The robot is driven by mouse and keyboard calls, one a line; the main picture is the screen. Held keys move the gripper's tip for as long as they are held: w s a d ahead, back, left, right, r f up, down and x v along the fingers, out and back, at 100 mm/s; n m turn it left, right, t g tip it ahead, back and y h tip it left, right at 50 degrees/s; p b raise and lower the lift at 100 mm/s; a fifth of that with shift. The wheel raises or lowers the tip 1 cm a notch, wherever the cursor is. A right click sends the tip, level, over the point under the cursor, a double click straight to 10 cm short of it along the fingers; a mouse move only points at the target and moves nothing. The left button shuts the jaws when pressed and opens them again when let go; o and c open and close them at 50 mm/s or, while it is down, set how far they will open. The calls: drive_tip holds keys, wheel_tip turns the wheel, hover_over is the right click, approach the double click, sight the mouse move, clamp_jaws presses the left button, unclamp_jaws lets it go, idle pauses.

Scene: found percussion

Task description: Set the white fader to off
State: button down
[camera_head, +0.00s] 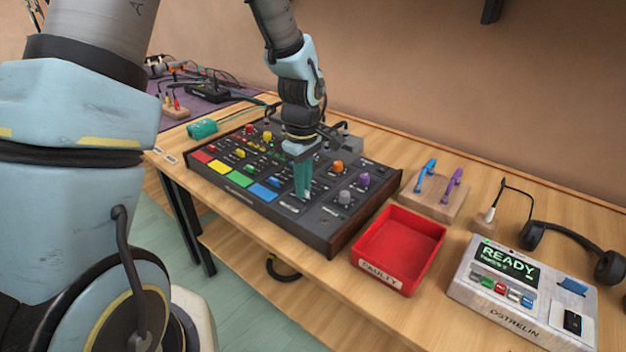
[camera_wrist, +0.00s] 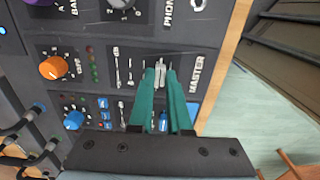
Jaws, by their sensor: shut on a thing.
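The black mixer (camera_head: 320,228) lies on the wooden table, with knobs, coloured pads and sliders on its top. My gripper (camera_head: 303,194) reaches straight down onto the slider area near the mixer's front edge. In the wrist view its teal fingers (camera_wrist: 160,76) are closed around the white fader (camera_wrist: 160,73), beside the "MASTER" lettering. Only the top of the fader shows between the fingertips. The fingers partly hide the slots and the blue fader (camera_wrist: 163,121) near them.
An orange knob (camera_wrist: 53,67) and a blue knob (camera_wrist: 75,119) stand near the sliders. A red tray (camera_head: 398,250) sits just right of the mixer. A grey box reading "READY" (camera_head: 520,295), a wooden block with hooks (camera_head: 435,197) and headphones (camera_head: 560,237) are farther right.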

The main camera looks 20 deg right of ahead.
sight(299, 200)
drive_tip(key=shift+s+a, duration=0.4)
drive_tip(key=shift+a, duration=0.35)
drive_tip(key=c, duration=0.9)
unclamp_jaws()
drive_tip(key=shift+o, duration=0.2)
drive_tip(key=shift+r, duration=0.55)
wheel_tip(299, 200, up, 10)
drive_tip(key=b, duration=0.1)
drive_tip(key=shift+b, duration=0.3)
drive_tip(key=shift+f, duration=0.15)
